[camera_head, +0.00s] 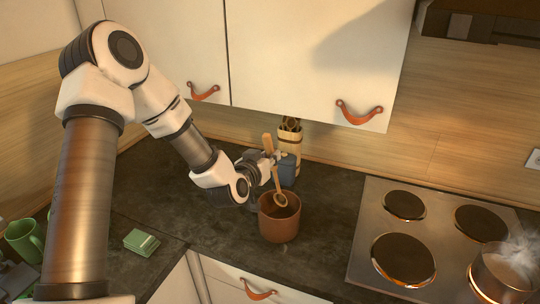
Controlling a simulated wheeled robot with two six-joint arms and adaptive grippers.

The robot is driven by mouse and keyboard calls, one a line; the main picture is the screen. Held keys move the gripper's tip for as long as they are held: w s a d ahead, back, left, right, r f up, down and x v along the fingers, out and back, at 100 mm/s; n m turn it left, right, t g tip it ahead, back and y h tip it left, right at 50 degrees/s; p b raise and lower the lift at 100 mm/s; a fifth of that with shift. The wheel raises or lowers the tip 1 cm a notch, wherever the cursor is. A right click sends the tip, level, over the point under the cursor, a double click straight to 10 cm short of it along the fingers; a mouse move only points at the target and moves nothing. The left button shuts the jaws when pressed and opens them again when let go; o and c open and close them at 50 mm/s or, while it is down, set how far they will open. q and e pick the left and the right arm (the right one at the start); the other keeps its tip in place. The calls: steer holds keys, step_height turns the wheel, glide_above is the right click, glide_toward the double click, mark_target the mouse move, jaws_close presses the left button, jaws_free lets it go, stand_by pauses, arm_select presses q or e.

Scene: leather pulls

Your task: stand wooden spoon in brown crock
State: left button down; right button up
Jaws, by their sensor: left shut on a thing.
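The brown crock (279,225) stands on the dark counter, left of the stove. A wooden spoon (270,150) is held tilted from upright over the crock, with its bowl end down at the crock's opening. Whether the spoon touches the inside of the crock, I cannot tell. My left gripper (274,159) reaches in from the left, just behind and above the crock, and is shut on the spoon. Its fingers are small and partly hidden by the spoon. My right gripper is not in view.
A blue container (287,171) and a light wooden holder with utensils (290,141) stand behind the crock. A stove (436,243) with a steaming pot (503,275) is at right. A green mug (24,240) and green box (141,242) are at left. Cabinets (310,55) hang above.

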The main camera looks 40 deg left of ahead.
arm_select(q)
step_height(320, 180, down, 8)
steer(key=b, duration=0.5)
steer(key=shift+r+b, duration=0.15)
steer(key=shift+b, duration=0.2)
steer(key=shift+f, duration=0.3)
steer(key=c, duration=1)
jaws_free()
steer(key=shift+s, duration=0.1)
steer(key=v, duration=0.8)
steer(key=shift+d, duration=0.1)
